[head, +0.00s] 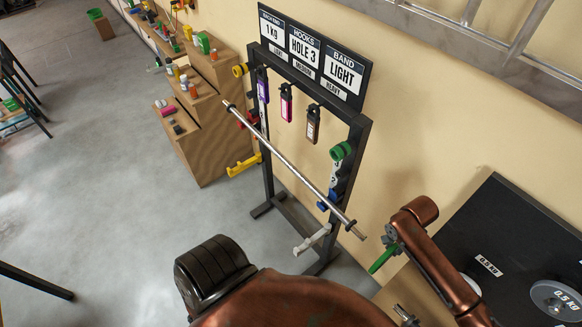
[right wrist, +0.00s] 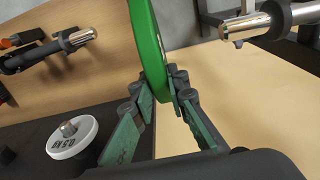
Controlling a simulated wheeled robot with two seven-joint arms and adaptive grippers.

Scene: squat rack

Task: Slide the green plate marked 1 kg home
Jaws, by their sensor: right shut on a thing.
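The green plate (head: 383,258) is seen nearly edge-on in the head view, and its face marking cannot be read. It also shows in the right wrist view (right wrist: 149,45), upright between the fingers. My right gripper (right wrist: 160,88) is shut on the plate's lower rim; in the head view the gripper (head: 391,243) is partly hidden by its arm. The silver bar (head: 290,163) lies across the rack. Its near end (head: 358,232) is just left of the plate. In the wrist view, a metal bar end (right wrist: 245,25) is right of the plate, apart from it. My left gripper is not in view.
The dark rack (head: 268,185) carries a sign (head: 315,57) reading 1 kg, hole 3, light. A black board (head: 520,240) at right holds a 0.5 kg plate (head: 558,298). A metal peg (head: 405,314) is at the bottom.

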